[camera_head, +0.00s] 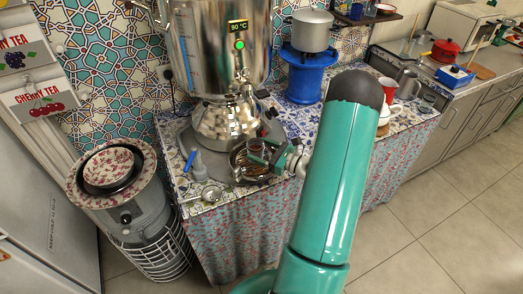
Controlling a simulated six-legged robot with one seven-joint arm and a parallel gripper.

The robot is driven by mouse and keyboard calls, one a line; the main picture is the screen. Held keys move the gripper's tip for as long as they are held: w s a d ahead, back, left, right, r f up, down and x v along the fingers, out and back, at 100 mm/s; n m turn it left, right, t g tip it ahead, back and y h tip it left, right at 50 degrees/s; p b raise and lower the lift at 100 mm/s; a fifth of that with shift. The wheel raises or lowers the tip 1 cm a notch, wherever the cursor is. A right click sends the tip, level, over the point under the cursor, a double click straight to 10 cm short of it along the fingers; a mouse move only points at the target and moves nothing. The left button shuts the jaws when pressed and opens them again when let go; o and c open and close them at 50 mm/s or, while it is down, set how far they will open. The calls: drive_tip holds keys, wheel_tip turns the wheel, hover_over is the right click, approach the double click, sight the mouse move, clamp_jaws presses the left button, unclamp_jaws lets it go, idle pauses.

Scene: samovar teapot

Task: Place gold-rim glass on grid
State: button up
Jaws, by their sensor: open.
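My gripper (268,152) is at the front of the samovar, low under its tap, at the end of my green arm. It is open. A small clear glass (256,146) shows at its fingers; whether the fingers touch it, and whether its rim is gold, I cannot tell at this size. Just below is a round dark tray with a brownish inside, which looks like the grid (250,171). The glass appears over or on its back part; contact is unclear. My gripper hides part of the tray.
The large steel samovar (222,50) stands behind, with its tap (245,88) above the glass. A clear bottle (199,167) and a blue item (190,160) lie left. A blue stand (304,75) bears a pot (311,30). Red and metal cups stand right, behind my arm.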

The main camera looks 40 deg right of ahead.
drive_tip(key=shift+r, duration=0.15)
drive_tip(key=v, duration=1.2)
drive_tip(key=w+a+r+n+g+y, duration=0.1)
drive_tip(key=a+r+n+g, duration=0.35)
drive_tip(key=a, duration=0.35)
drive_tip(key=w+a+r+n+g+y, duration=0.1)
drive_tip(key=a+r+n+g+y, duration=0.1)
drive_tip(key=a+r+n+g, duration=0.35)
drive_tip(key=w+a+r+n+g+y, duration=0.1)
drive_tip(key=w+a+r+n+g, duration=0.15)
drive_tip(key=a+n, duration=0.55)
drive_tip(key=s+a+r+n+t+h, duration=0.1)
drive_tip(key=s+a+r+n+h, duration=0.8)
drive_tip(key=a+r+n, duration=0.2)
drive_tip(key=a+n, duration=0.2)
drive_tip(key=n, duration=0.1)
drive_tip(key=shift+s+a+r+h, duration=0.2)
drive_tip(key=shift+a+h, duration=0.1)
drive_tip(key=shift+h, duration=0.1)
